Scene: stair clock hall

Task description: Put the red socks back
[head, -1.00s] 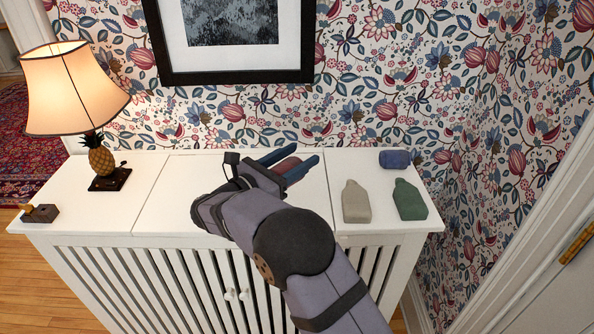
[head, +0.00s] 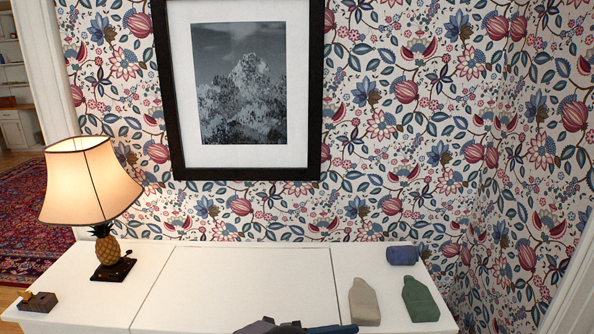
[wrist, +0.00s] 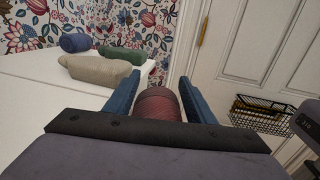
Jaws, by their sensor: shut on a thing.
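The red socks (wrist: 160,105) are a rolled, dark red ribbed bundle between the two blue fingers of my gripper (wrist: 160,82) in the wrist view. My gripper is shut on them. In the head view only a sliver of my gripper shows at the bottom edge, near the front of the white cabinet top (head: 240,285), and the socks are hidden there. In the wrist view the socks are off the cabinet's end, with the door side beyond them.
A blue roll (head: 402,255), a beige bottle-shaped item (head: 364,302) and a green one (head: 420,299) lie on the cabinet's right section. A lit pineapple lamp (head: 92,190) and a small dark block (head: 38,302) are at left. A black wire basket (wrist: 262,115) stands by the white door (wrist: 255,60).

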